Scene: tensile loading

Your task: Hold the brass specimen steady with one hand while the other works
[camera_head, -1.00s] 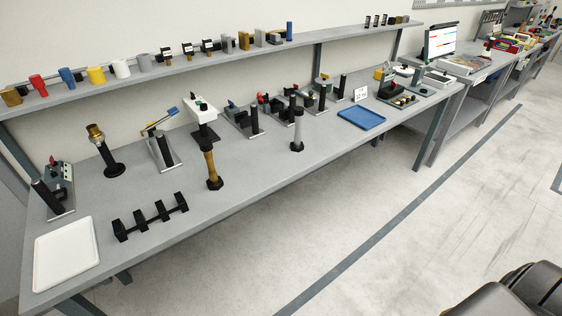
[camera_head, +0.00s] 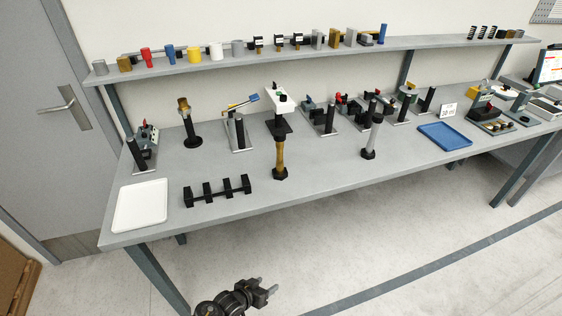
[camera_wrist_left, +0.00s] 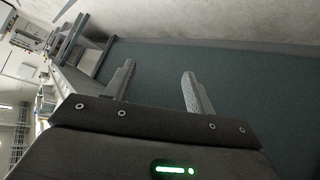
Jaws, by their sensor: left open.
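A brass specimen (camera_head: 280,154) stands upright on a black foot near the table's front edge, with a black clamp and a white box-like head (camera_head: 279,100) just behind its top. A second brass-coloured piece (camera_head: 183,104) tops a black stand farther left; I cannot tell from the pictures whether it is a specimen too. My left gripper (camera_head: 268,287) is below and in front of the table, well apart from both. In the left wrist view my left gripper (camera_wrist_left: 160,82) is open and empty. My right gripper is not in view.
The grey table (camera_head: 330,175) carries a white tray (camera_head: 141,205), a black rack (camera_head: 217,190), a grey specimen (camera_head: 371,135) on a black foot and a blue tray (camera_head: 445,136). Several fixtures line the back. A shelf (camera_head: 200,68) with small cylinders runs above. The floor in front is clear.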

